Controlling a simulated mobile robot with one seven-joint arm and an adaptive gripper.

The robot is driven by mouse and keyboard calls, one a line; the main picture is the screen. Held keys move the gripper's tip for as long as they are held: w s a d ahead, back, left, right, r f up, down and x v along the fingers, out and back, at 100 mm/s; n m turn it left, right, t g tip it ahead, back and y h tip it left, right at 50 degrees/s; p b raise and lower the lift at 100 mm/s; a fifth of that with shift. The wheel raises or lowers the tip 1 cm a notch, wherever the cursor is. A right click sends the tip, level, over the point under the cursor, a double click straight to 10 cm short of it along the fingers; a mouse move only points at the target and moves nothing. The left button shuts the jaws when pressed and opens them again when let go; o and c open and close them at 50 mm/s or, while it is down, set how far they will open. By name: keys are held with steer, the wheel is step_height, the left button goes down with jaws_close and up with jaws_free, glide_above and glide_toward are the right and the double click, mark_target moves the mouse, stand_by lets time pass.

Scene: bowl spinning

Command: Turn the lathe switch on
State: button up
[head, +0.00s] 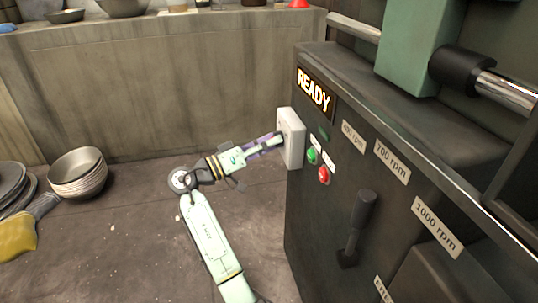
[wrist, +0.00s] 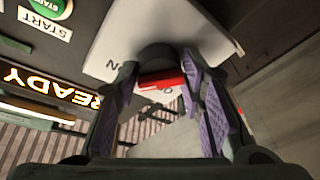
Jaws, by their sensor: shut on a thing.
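The lathe switch is a pale grey box (head: 291,139) on the left edge of the dark lathe cabinet (head: 345,215). In the wrist view its pale plate (wrist: 105,45) carries partly hidden lettering, and a switch handle with a red part (wrist: 163,80) sits between my fingers. My gripper (head: 278,141) reaches the front of the box from the left. In the wrist view my gripper (wrist: 160,72) is shut on the switch handle, with purple finger pads on both sides. The fingers hide part of the plate, and I cannot tell the handle's exact position.
A lit READY sign (head: 315,92) is above the switch. A green button (head: 312,155) and a red button (head: 324,175) are just right of it. A dark lever (head: 357,228) stands lower right. Stacked bowls (head: 78,173) are on the floor at left.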

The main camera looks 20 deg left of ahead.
steer(key=shift+m+h+b, duration=0.3)
steer(key=shift+m+b, duration=0.2)
steer(key=shift+m, duration=0.2)
steer(key=o, duration=1.1)
steer(key=shift+s, duration=0.1)
steer(key=v, duration=1.2)
steer(key=shift+r, duration=0.1)
